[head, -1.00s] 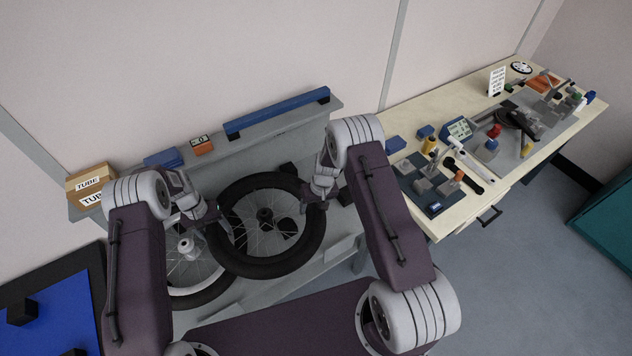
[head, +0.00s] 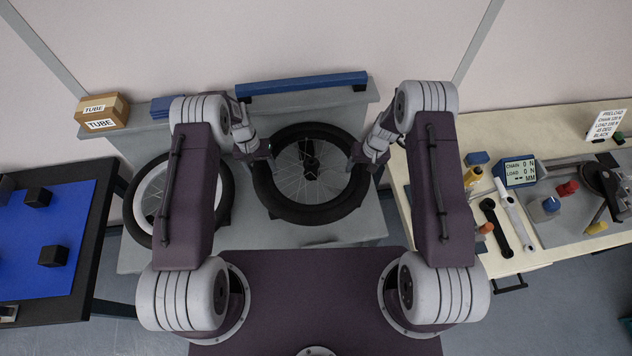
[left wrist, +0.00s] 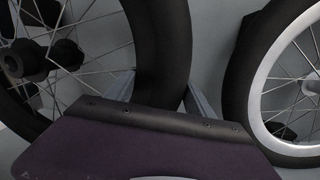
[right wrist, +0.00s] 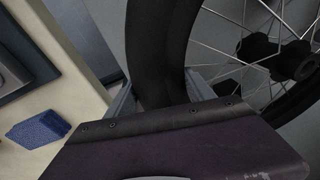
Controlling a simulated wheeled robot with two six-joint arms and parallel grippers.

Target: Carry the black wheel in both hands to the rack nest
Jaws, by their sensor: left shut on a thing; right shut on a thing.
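The black wheel (head: 312,214), with a black tyre, black hub and thin spokes, is held between my two grippers over the grey bench. My left gripper (head: 262,157) is shut on its left side; in the left wrist view the tyre (left wrist: 162,45) passes between the fingers. My right gripper (head: 358,160) is shut on its right side; the tyre (right wrist: 158,45) sits between the fingers in the right wrist view. I cannot tell which fixture is the rack nest, or whether the wheel touches the bench.
A white-rimmed wheel (head: 228,190) stands close at the left, partly behind my left arm. The grey bench (head: 350,232) carries a blue bar (head: 300,84). A blue-matted table (head: 70,205) with black blocks is at left, a tool bench (head: 525,258) at right. Tube boxes (head: 103,111) sit back left.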

